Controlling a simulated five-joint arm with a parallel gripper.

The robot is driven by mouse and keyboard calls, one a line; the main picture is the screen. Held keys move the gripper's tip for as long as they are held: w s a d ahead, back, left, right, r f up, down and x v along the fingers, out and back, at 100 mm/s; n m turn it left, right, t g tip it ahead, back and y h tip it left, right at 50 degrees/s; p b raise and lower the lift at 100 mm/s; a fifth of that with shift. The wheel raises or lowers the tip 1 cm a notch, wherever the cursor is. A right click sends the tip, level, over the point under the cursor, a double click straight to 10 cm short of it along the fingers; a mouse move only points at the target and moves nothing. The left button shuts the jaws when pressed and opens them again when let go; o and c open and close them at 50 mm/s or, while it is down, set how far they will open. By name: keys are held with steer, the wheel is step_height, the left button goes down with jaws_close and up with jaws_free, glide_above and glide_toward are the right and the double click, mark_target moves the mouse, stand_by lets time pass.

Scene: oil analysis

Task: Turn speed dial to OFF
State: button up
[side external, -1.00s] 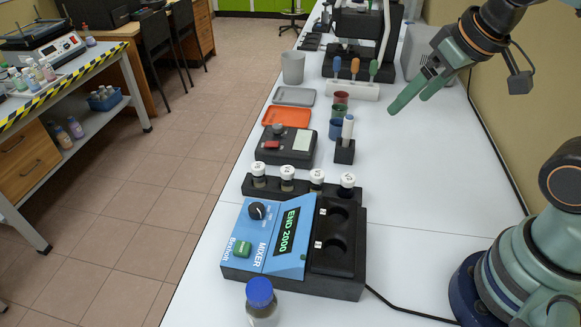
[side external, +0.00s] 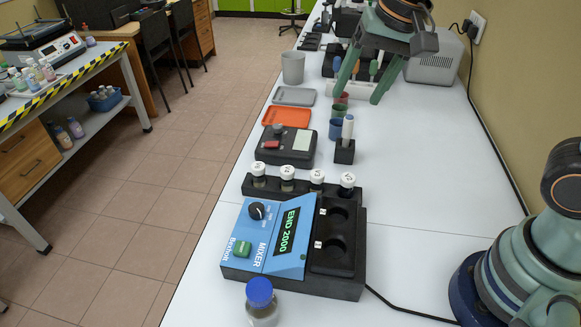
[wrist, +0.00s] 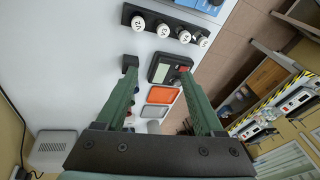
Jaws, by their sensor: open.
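The blue and black mixer (side external: 292,240) stands on the white bench in the side view, with a green lit display. Its black round dial (side external: 257,211) sits on the blue panel above a green button (side external: 243,248); the pointer setting is too small to read. In the wrist view only a blue edge of the mixer (wrist: 205,5) shows at the top, and its dial is out of frame. My gripper (side external: 358,98) is open and empty, fingers pointing down, well behind the mixer and away from the dial. Its two green fingers also show in the wrist view (wrist: 156,72).
A row of white-capped vials (side external: 288,179) stands behind the mixer, and a blue-capped bottle (side external: 261,302) stands in front. A black device (side external: 286,147), an orange tray (side external: 287,117) and a pen holder (side external: 344,151) lie further back.

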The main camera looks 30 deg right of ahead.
steer(key=w+a+f+m+g, duration=0.25)
steer(key=w+a+m, duration=0.2)
steer(key=a, duration=0.35)
steer(key=m+g, duration=0.1)
steer(key=m, duration=0.6)
glide_above(256, 207)
step_height(256, 207, down, 6)
steer(key=shift+h, duration=0.4)
step_height(256, 207, down, 12)
steer(key=shift+f, duration=0.1)
jaws_close()
